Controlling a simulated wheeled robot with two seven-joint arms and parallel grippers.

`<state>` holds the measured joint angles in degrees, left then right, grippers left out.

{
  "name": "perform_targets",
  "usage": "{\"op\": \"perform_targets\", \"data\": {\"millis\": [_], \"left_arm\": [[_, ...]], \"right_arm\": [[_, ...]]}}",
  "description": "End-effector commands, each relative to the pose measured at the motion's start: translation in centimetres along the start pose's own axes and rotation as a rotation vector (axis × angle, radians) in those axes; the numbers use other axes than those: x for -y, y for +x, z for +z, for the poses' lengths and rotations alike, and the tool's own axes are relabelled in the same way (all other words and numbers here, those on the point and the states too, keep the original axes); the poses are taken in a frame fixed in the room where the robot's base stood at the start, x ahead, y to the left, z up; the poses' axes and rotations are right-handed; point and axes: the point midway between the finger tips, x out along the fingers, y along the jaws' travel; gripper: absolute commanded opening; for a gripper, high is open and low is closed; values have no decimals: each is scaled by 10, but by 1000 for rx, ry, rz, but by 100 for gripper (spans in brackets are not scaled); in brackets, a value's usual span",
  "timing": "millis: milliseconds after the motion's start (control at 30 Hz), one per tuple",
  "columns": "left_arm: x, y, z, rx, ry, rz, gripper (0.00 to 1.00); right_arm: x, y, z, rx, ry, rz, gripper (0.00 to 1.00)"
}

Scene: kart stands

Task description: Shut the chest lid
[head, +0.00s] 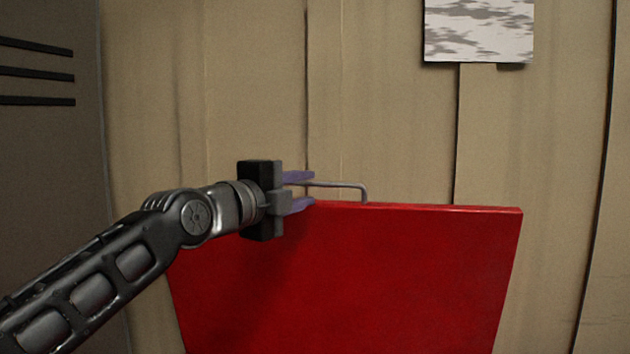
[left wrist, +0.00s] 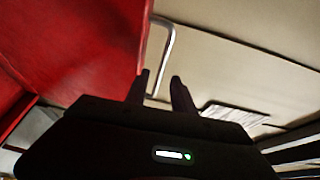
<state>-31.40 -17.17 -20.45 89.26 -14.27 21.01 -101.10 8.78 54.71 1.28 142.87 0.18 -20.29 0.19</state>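The red chest lid (head: 360,270) stands raised, its broad face filling the lower middle of the head view. It also shows at the upper left of the left wrist view (left wrist: 80,45). A thin grey bar handle (head: 345,185) sticks up from its top edge; it also shows in the left wrist view (left wrist: 168,50). My left gripper (head: 312,188) is at the handle's left end, its purple fingers apart above and below the bar's line. In the left wrist view its fingers (left wrist: 160,77) are spread, with the bar reaching toward the gap. The chest body is not clearly visible. My right gripper is out of view.
A tan panelled wall (head: 400,120) stands behind the lid, with a grey and white patterned sheet (head: 480,30) at upper right. A grey slotted cabinet or panel (head: 50,150) is at the left. Space above the lid looks free.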

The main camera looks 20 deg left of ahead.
Motion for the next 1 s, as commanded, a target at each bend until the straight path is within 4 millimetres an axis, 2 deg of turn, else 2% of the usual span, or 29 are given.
{"op": "perform_targets", "data": {"millis": [100, 233, 600, 1000], "left_arm": [[3, 20, -1, -1, 2, 2, 30], [2, 35, -1, -1, 0, 1, 30], [0, 42, 0, 1, 0, -1, 30], [0, 42, 0, 1, 0, 0, 0]], "right_arm": [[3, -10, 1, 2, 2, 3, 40], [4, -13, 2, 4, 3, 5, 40], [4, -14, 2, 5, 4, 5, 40], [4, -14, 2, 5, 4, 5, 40]]}}
